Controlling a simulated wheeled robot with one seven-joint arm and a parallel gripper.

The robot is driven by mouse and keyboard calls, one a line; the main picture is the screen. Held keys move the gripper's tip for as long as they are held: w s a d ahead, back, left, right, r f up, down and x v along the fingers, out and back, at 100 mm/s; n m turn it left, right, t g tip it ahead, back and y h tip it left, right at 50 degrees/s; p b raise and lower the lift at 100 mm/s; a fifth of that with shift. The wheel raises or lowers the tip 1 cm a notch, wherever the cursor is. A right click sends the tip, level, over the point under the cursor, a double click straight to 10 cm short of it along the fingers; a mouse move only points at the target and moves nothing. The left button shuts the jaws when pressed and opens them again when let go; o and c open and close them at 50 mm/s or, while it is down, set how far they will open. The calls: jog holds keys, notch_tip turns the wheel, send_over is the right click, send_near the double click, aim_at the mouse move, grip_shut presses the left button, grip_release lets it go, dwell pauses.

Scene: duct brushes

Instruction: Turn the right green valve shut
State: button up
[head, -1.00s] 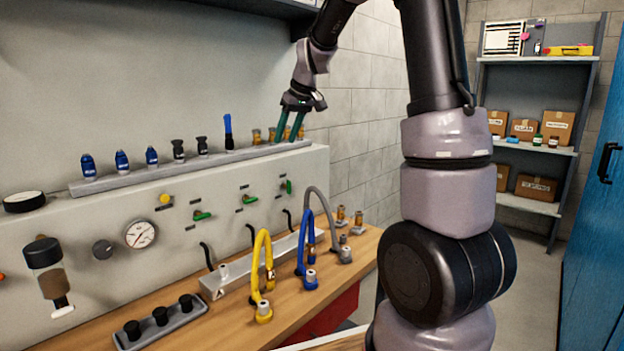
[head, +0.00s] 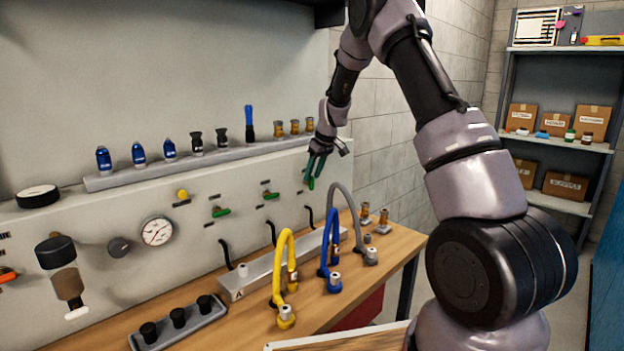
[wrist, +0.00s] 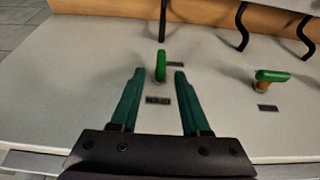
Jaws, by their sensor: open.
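The right green valve (head: 311,183) is on the sloped white panel, its handle running up and down the panel. In the wrist view the same green handle (wrist: 161,66) stands just beyond and between the two fingertips, with no contact visible. My gripper (head: 316,168) is open, its green fingers pointing down at the valve. In the wrist view my gripper (wrist: 158,72) shows an empty gap between its fingers. The middle green valve (head: 268,195) has its handle lying sideways; it also shows at the right of the wrist view (wrist: 271,76). The left green valve (head: 221,212) also lies sideways.
A ledge (head: 180,165) with blue, black and brass fittings runs along the panel top, close behind my gripper. Below are yellow (head: 285,270), blue (head: 331,250) and grey (head: 350,215) hoses on the wooden bench (head: 400,243). A pressure gauge (head: 157,231) is further left.

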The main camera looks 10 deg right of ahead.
jog(key=shift+x, duration=1.1)
grip_shut()
